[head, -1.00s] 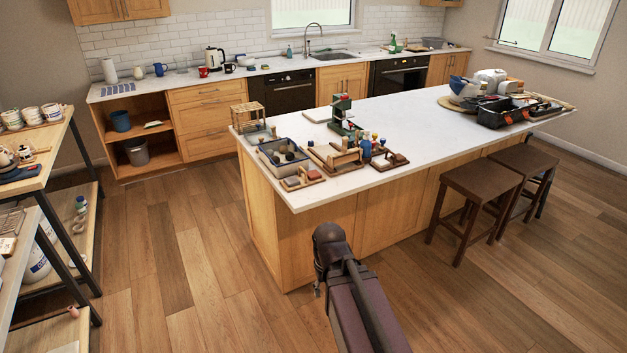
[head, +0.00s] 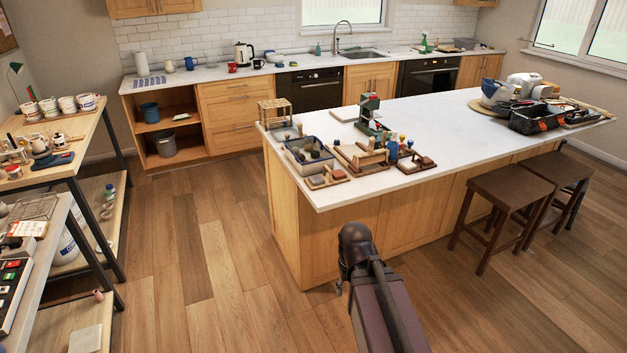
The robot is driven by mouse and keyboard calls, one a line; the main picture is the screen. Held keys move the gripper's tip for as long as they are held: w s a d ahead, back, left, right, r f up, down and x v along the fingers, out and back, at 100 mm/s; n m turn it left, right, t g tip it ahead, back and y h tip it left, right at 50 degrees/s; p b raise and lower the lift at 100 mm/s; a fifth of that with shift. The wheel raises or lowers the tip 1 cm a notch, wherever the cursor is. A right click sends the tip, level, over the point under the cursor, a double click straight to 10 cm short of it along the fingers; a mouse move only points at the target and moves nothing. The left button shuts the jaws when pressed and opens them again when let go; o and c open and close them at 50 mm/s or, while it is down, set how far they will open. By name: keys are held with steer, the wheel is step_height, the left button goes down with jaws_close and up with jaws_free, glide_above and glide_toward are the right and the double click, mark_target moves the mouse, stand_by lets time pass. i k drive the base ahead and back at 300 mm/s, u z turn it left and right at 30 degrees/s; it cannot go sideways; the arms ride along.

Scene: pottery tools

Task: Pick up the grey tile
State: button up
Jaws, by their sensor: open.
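I cannot tell for sure which thing is the grey tile. A flat pale grey-beige square (head: 86,339) lies on the low shelf at the bottom left of the head view. A flat pale slab (head: 346,114) lies on the island top beside a green device. Small blue-grey squares (head: 150,81) lie on the back counter at the left. My gripper is not visible; only my dark arm shows at the bottom centre, in front of the island and well apart from all of these.
The white-topped island (head: 455,130) holds a bin of tools (head: 309,157), small wooden trays and a black toolbox (head: 535,117). Two dark stools (head: 505,187) stand at its right. Shelving with cups and pots lines the left. The wooden floor (head: 205,250) between is clear.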

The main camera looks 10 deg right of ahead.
mark_target(316, 179)
steer(key=u, duration=0.25)
steer(key=i, duration=0.95)
steer(key=z, duration=0.25)
